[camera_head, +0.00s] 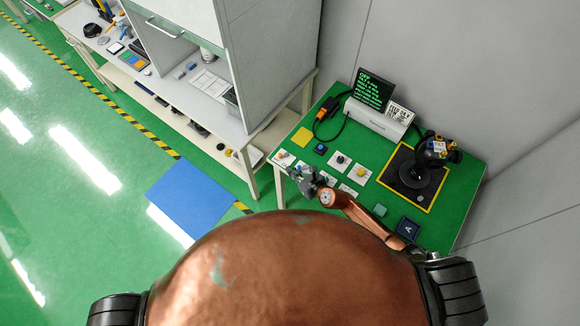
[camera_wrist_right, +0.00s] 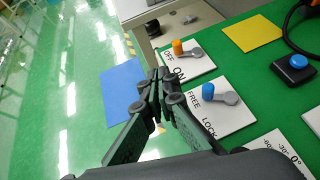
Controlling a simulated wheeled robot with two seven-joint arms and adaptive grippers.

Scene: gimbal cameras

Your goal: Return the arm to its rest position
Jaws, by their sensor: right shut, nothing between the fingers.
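My right arm (camera_head: 365,213), copper coloured, reaches over the green table (camera_head: 455,205) from its front edge. My right gripper (camera_head: 303,177) is at the table's left front corner, near white switch plates. In the right wrist view the gripper (camera_wrist_right: 165,98) is shut and empty. Beside its fingertips are an ON/OFF plate (camera_wrist_right: 188,66) with an orange-knobbed lever and a FREE/LOCK plate (camera_wrist_right: 222,110) with a blue-knobbed lever. Whether the fingers touch a plate cannot be told. My left gripper is not in view.
A gimbal camera (camera_head: 437,150) stands on a black pad at the table's right. A screen (camera_head: 371,89) and a white box (camera_head: 380,118) stand at the back. A grey cabinet (camera_head: 270,60) stands left of the table. A blue floor mat (camera_head: 188,198) lies on open floor.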

